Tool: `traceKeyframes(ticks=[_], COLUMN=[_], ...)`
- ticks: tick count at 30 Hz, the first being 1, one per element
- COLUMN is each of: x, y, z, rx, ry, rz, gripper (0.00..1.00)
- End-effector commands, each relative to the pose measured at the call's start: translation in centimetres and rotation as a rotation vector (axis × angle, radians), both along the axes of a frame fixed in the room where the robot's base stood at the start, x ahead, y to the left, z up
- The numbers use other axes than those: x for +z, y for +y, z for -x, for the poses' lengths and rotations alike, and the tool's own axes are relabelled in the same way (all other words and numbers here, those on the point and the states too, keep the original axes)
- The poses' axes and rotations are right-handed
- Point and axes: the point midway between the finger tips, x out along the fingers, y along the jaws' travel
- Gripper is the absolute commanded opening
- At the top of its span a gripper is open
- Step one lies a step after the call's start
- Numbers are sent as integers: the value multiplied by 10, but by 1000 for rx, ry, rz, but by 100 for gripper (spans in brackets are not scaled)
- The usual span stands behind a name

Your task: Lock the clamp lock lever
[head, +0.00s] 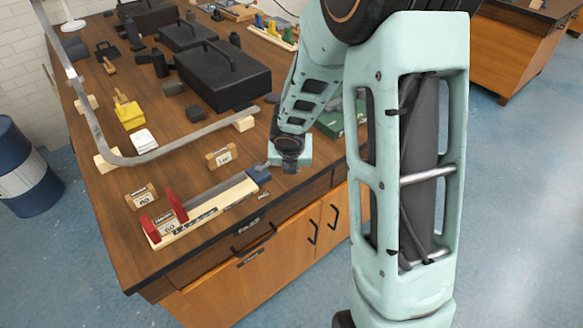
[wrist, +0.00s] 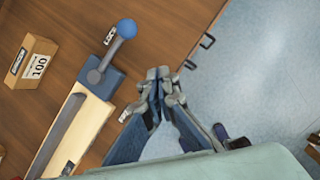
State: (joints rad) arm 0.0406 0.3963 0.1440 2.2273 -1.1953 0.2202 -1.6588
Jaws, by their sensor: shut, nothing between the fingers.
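The clamp (head: 205,212) lies near the front edge of the wooden workbench, with a pale wooden bar, red jaws at its left end and a blue block at its right end. In the wrist view the clamp's blue block (wrist: 98,82) carries a grey lock lever (wrist: 106,60) with a blue ball knob (wrist: 126,28). The lever slants up and right from the block. My gripper (wrist: 160,75) is shut and empty, to the right of the block and below the knob in the wrist view, apart from both. In the head view my arm's end hides the gripper's fingers.
A wooden block marked 100 (wrist: 35,65) lies left of the clamp, and another labelled block (head: 140,197) stands behind its red jaws. A curved metal strip (head: 185,143) and a black toolbox (head: 223,75) occupy the bench further back. The floor lies beyond the front edge.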

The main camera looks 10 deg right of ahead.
Motion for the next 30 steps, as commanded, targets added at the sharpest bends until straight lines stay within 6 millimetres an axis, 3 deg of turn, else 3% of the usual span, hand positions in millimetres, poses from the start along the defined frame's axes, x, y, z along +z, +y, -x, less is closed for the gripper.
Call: traceKeyframes(ticks=[1,3,9,30], x=[18,29,46,50], y=[-1,-2,-2,-3], z=[5,12,23,22], rx=[-1,-2,0,-14], ry=[-1,0,2,-7], rz=[0,0,0,-4], gripper=[0,0,0,0])
